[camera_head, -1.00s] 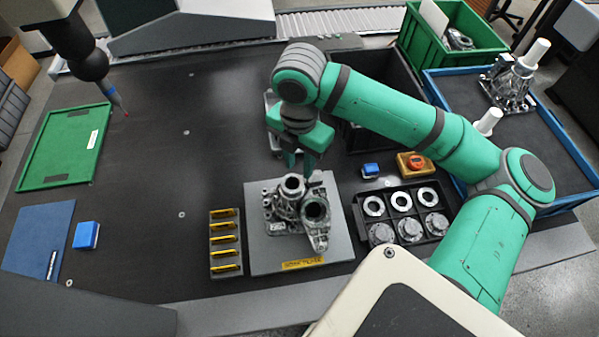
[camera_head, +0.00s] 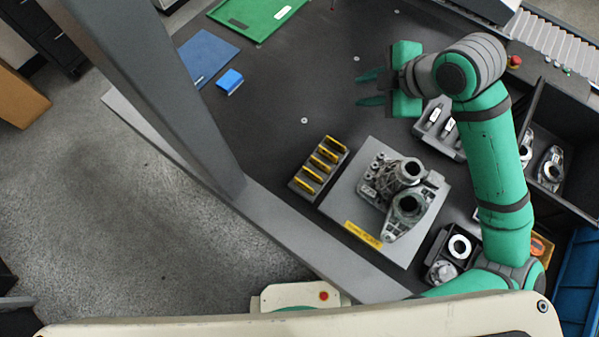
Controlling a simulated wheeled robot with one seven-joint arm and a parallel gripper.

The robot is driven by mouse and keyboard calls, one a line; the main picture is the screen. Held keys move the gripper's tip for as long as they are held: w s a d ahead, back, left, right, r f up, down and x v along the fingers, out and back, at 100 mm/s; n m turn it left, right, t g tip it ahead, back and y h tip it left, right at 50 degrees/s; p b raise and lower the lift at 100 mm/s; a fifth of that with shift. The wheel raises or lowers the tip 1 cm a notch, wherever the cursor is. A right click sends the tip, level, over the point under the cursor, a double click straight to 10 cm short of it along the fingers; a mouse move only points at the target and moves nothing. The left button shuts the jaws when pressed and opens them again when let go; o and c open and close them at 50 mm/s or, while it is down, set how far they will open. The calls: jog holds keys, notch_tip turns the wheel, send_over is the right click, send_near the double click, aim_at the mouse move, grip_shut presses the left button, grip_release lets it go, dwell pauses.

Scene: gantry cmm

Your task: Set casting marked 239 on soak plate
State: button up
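A grey metal casting (camera_head: 404,195) with two open round bores sits on the grey soak plate (camera_head: 345,203), which has a yellow label on its near edge. The marking on the casting is too small to read. My gripper (camera_head: 362,88) is beyond the plate, over the dark table. Its two green fingers point left and stand apart with nothing between them. It is clear of the casting.
A rack with yellow-topped pieces (camera_head: 318,165) stands left of the plate. A black tray with rings (camera_head: 440,248) is at its right. More castings (camera_head: 549,167) lie in a dark bin. A blue block (camera_head: 230,81) is far left. A grey upright (camera_head: 150,85) crosses the left side.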

jog(key=w+a+r+m+t+y, duration=0.2)
jog(key=w+a+m+t, duration=0.35)
jog(key=a, duration=0.35)
jog(key=w+a+r+m+t+y, duration=0.25)
jog(key=w+a+m+t, duration=0.35)
jog(key=a, duration=0.4)
jog(key=s+a+f+m+h, duration=0.2)
jog(key=s+f+m+h, duration=0.8)
jog(key=s+f, duration=0.8)
jog(key=s+d+f+n+g+y, duration=0.1)
jog(key=s+f, duration=0.1)
jog(key=s, duration=0.9)
jog(key=s+d+f+n+g, duration=0.1)
jog(key=s+d+f+n, duration=0.1)
jog(key=s, duration=0.9)
jog(key=shift+s+d+y, duration=0.3)
jog(key=shift+s+y, duration=0.05)
jog(key=shift+d, duration=0.1)
